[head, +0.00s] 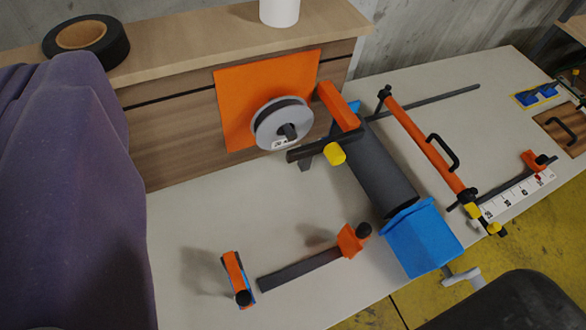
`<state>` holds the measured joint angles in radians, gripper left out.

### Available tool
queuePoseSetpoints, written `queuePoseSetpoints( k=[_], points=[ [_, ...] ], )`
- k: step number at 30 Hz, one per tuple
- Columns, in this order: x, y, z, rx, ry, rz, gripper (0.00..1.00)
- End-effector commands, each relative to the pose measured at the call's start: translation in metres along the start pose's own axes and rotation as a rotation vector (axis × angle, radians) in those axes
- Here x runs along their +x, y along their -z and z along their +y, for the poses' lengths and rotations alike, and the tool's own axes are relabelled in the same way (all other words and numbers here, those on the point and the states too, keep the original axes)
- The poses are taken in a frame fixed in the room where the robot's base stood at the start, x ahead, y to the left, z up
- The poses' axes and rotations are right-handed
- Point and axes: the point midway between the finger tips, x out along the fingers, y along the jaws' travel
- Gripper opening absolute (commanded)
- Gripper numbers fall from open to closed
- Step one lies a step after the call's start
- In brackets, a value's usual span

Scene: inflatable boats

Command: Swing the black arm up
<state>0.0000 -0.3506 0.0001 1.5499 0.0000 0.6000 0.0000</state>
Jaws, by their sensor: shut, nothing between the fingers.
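Several dark bars lie on or over the pale bench, and I cannot tell for sure which is the black arm. One short black bar (309,151) with a yellow block (335,153) crosses the far end of a dark cylinder, below an orange bar (340,106). Another dark bar (298,270) lies low and nearly flat at the front, with an orange block (350,240) and a black knob (364,230) at its right end. A third dark bar (517,180) lies at the right beside a white scale. My gripper is not in view.
The dark cylinder (374,170) ends in a blue block (424,240) at the front edge. An orange panel (232,105) with a grey wheel stands behind. A long orange bar (418,140) runs right of the cylinder. A purple form (65,190) fills the left.

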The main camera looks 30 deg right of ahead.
Motion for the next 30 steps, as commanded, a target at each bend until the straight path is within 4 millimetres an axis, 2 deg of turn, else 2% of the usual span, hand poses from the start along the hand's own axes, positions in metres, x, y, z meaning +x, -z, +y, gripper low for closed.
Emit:
queuePoseSetpoints(
  k=[3, 5, 8, 11, 12, 14, 15, 18, 21, 23, 26, 27, 30],
  points=[
    [0.003, -0.002, 0.0, 0.002, 0.001, -0.009, 0.0],
    [0.014, -0.01, -0.001, 0.009, 0.005, -0.042, 0.0],
    [0.054, -0.044, -0.004, 0.045, 0.023, -0.177, 0.0],
    [0.116, -0.115, -0.004, 0.138, 0.068, -0.426, 0.0],
    [0.141, -0.155, -0.003, 0.202, 0.098, -0.555, 0.0],
    [0.171, -0.223, -0.003, 0.335, 0.164, -0.768, 0.0],
    [0.184, -0.266, -0.004, 0.446, 0.221, -0.902, 0.0],
    [0.194, -0.35, -0.011, 0.774, 0.4, -1.168, 0.0],
    [0.191, -0.396, -0.017, 1.173, 0.628, -1.308, 0.0],
    [0.189, -0.406, -0.013, 1.438, 0.784, -1.315, 0.0],
    [0.19, -0.408, 0.011, 1.88, 1.05, -1.176, 0.0],
    [0.191, -0.406, 0.026, 2.042, 1.147, -1.074, 0.0],
    [0.191, -0.408, 0.072, 2.373, 1.342, -0.754, 0.0]
  ],
)
